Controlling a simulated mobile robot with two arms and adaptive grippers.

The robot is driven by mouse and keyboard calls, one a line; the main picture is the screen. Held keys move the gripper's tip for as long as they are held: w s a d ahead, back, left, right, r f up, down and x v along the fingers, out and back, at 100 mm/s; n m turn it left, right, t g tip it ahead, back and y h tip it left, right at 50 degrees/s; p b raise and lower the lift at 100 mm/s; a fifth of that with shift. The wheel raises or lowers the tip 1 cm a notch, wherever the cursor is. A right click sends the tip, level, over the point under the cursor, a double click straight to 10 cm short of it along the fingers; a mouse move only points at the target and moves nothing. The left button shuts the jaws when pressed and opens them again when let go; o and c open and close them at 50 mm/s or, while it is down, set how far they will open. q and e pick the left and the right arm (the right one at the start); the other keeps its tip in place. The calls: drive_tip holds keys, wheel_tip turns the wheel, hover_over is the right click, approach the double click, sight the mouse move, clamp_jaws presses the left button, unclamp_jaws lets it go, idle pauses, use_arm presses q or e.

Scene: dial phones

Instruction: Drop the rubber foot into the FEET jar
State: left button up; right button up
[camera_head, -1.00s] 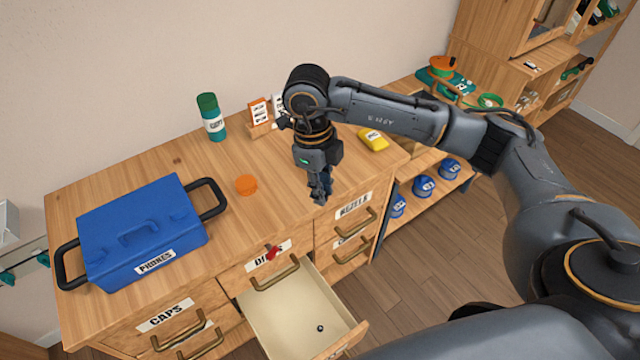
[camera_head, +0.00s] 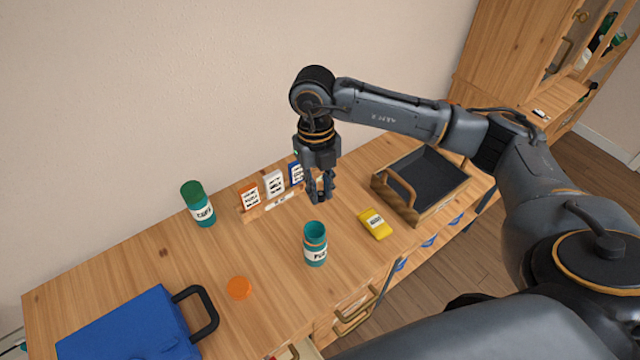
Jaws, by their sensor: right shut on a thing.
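The teal jar (camera_head: 315,245) stands upright and open on the cabinet top; its white label starts with F, the rest is hard to read. My right gripper (camera_head: 320,199) points down, just above and behind the jar's mouth in the picture, apart from it. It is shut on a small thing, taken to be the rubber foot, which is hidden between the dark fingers. My left gripper is not in view.
A green-lidded teal jar (camera_head: 198,204) and a card stand (camera_head: 272,204) stand at the back. The top beside the jar is clear.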

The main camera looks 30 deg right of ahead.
drive_tip(key=shift+s+f, duration=0.25)
drive_tip(key=shift+f, duration=0.2)
wheel_tip(320, 180, down, 5)
drive_tip(key=b, duration=0.2)
drive_tip(key=shift+w+r+b, duration=0.1)
drive_tip(key=shift+w+b, duration=0.05)
drive_tip(key=shift+b, duration=0.25)
drive_tip(key=o, duration=0.8)
